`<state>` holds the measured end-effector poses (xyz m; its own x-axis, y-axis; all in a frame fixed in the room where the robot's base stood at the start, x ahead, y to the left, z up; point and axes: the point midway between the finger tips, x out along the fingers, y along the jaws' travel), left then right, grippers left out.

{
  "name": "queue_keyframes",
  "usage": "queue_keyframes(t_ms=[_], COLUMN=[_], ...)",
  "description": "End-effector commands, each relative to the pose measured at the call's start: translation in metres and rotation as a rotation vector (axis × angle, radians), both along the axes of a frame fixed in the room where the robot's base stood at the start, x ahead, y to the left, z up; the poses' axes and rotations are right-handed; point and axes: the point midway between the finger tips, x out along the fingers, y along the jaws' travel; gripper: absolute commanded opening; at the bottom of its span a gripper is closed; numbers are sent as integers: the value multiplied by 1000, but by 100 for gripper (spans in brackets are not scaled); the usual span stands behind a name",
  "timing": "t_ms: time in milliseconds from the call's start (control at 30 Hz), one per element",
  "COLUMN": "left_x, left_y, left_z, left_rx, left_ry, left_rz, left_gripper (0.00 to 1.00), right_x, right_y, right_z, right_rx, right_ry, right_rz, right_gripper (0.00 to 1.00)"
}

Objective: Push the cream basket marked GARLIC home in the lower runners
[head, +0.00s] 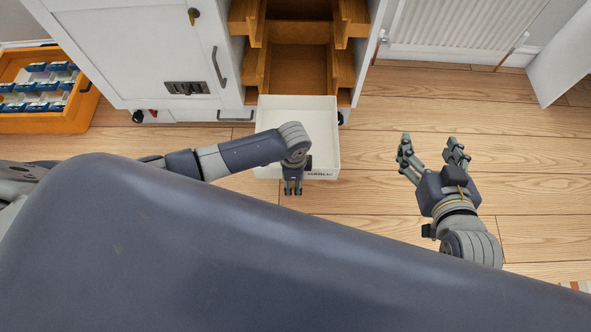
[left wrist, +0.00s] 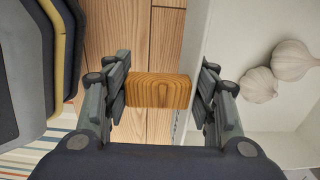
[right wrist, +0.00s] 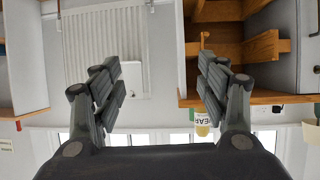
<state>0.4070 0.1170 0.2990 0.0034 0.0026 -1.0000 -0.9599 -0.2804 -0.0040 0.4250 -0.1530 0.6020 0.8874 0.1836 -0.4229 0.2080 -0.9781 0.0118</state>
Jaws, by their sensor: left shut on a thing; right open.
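The cream basket (head: 327,125) is at the front of the cabinet, its back edge by the front ends of the lower wooden runners (head: 343,68). Most of it sticks out over the floor. Dark lettering shows on its front, partly hidden by my left arm. My left gripper (head: 293,188) is at the basket's front, shut on its wooden handle (left wrist: 157,91). The left wrist view also shows the basket's wall (left wrist: 197,45) and garlic bulbs (left wrist: 292,60) inside. My right gripper (head: 433,150) is open and empty, to the right of the basket, apart from it.
The white cabinet (head: 150,50) has upper runners (head: 350,18) above an open bay. An orange crate (head: 60,122) with blue bins stands at left. A radiator (head: 450,25) and a white panel (head: 560,60) stand at right. The wooden floor (head: 400,105) right of the basket is clear.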

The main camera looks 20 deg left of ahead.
Motion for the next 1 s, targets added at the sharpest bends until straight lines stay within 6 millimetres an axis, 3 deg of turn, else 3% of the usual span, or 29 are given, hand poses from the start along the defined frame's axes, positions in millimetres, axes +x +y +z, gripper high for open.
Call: queue_keyframes(t_ms=[467, 933, 1000], left_x=[0, -1, 6], left_y=[-1, 0, 2], left_z=[0, 0, -1], left_rx=[-1, 2, 2], left_ry=[-3, -13, -15], left_rz=[-6, -7, -6], left_gripper=[16, 16, 16], right_x=[-3, -29, -23], right_y=[-1, -13, -11], right_z=[-4, -34, -31], right_rx=[-5, -50, -42], right_ry=[23, 214, 178], right_rz=[-1, -16, -13], right_gripper=[68, 68, 68])
